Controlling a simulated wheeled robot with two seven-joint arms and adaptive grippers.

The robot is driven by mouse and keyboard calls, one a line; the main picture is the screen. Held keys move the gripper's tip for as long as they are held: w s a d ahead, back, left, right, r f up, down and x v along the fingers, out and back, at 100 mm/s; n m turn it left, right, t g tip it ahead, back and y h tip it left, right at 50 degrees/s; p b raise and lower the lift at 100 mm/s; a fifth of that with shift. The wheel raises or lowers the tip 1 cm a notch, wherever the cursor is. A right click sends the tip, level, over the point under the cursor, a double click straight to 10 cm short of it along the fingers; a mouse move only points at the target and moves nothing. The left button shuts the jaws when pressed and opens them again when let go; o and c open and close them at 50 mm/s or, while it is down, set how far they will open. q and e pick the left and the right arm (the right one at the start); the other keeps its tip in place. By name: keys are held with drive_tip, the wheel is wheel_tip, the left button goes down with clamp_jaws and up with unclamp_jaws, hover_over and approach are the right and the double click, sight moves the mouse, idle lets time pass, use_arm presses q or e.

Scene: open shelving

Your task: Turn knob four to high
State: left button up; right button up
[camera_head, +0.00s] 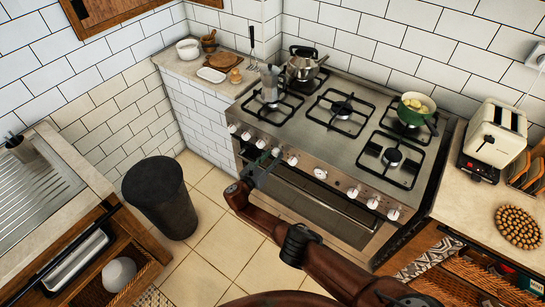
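A steel stove (330,140) has a row of white knobs along its front panel. Counting from the left, the fourth knob (275,151) sits close to the tip of my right gripper (268,162). The fifth knob (292,160) is just to its right. The knob marks are too small to read. My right arm reaches in from the lower right, with its dark gripper at the stove front. I cannot tell whether the gripper touches a knob or how its fingers are set. My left gripper is out of view.
A moka pot (270,82), a kettle (302,66) and a green pan (416,107) stand on the burners. A toaster (494,137) is on the right counter. A dark bin (158,200) stands on the floor at left. Open tiled floor lies before the stove.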

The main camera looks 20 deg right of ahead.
drive_tip(key=shift+o, duration=0.5)
drive_tip(key=v, duration=1.2)
